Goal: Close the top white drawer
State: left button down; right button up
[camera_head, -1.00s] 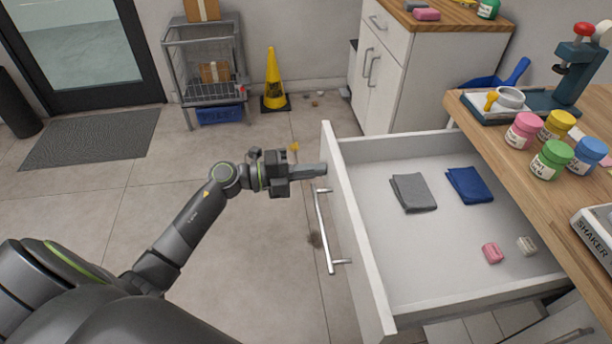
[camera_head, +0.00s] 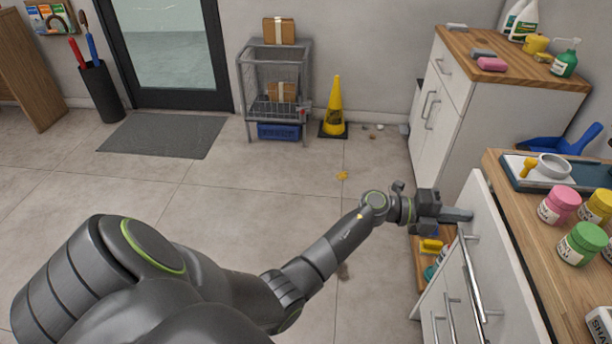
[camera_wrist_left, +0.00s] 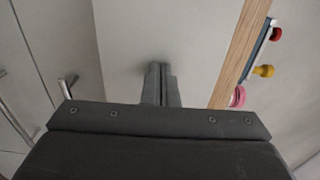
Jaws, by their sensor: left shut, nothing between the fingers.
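The top white drawer (camera_head: 493,262) is almost level with the counter edge, and its inside is hidden in the head view. Its long metal handle (camera_head: 472,282) runs along the front. My left gripper (camera_head: 468,214) is shut and empty, with its fingertips at the far upper corner of the drawer front. In the left wrist view the shut fingers (camera_wrist_left: 160,86) point at the white front panel (camera_wrist_left: 150,35); they look close to it or touching. My right gripper is not in view.
The wooden counter (camera_head: 530,240) holds pink (camera_head: 557,205), yellow and green (camera_head: 583,243) jars and a tray with a mortar (camera_head: 552,167). Lower drawers with handles are below. A white cabinet (camera_head: 440,120) stands behind. A yellow cone (camera_head: 335,105) and wire cart (camera_head: 275,90) stand at the wall.

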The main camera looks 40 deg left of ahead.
pick_arm(q)
jog(key=x, duration=0.6)
jog(key=shift+w+d+b, duration=0.1)
jog(key=shift+w+b, duration=0.05)
jog(key=shift+b, duration=0.25)
jog(key=shift+w+d, duration=0.1)
jog(key=shift+d, duration=0.05)
jog(key=shift+r, duration=0.15)
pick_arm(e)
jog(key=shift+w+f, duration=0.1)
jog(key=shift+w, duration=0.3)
pick_arm(q)
jog(key=shift+r, duration=0.1)
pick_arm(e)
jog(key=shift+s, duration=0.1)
